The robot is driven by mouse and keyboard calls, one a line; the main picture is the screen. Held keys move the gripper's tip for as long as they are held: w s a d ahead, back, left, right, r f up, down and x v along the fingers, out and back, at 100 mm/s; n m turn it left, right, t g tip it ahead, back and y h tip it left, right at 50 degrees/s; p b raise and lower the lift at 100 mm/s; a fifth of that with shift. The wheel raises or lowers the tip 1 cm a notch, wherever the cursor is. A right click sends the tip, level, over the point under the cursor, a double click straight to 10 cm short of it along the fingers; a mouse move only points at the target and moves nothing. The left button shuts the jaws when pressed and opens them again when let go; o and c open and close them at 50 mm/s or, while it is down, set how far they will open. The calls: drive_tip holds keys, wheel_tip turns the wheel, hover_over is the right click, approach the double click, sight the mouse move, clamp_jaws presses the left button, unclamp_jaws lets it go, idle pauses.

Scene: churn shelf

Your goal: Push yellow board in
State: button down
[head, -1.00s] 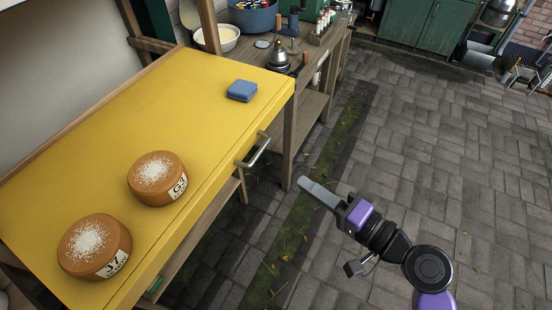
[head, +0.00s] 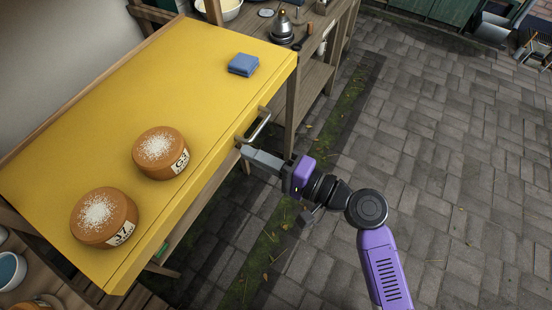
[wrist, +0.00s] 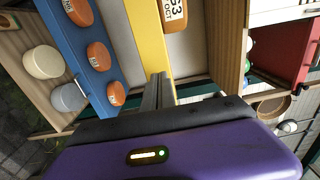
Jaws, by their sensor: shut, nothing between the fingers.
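The yellow board (head: 130,90) is a wide slab with a metal bar handle (head: 256,128) on its front edge. Two round orange-brown cheeses with white tops, one nearer (head: 103,217) and one farther (head: 160,153), and a folded blue cloth (head: 243,65) rest on it. My gripper (head: 244,152) is shut and empty, its fingertips close to the board's front edge just beside the handle's near end. I cannot tell whether they touch. In the wrist view, the fingers (wrist: 159,90) point at the yellow board's edge (wrist: 150,40), with a cheese (wrist: 174,14) on it.
In the wrist view, a blue board (wrist: 72,50) with several orange cheeses lies left of the yellow one. A wooden bench (head: 310,75) with a kettle (head: 281,28) stands beyond the yellow board. Paved floor (head: 430,150) to the right is open.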

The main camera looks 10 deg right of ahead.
sight(150, 105)
drive_tip(key=shift+p+x, duration=0.3)
drive_tip(key=shift+x, duration=1.2)
drive_tip(key=shift+a, duration=0.1)
drive_tip(key=b+x, duration=0.8)
drive_tip(key=x, duration=1.7)
drive_tip(key=shift+w+a+b, duration=0.3)
drive_tip(key=shift+w+b, duration=0.05)
drive_tip(key=shift+w+a+r, duration=0.15)
drive_tip(key=shift+a+r, duration=0.05)
drive_tip(key=shift+a, duration=0.05)
drive_tip(key=shift+r, duration=0.1)
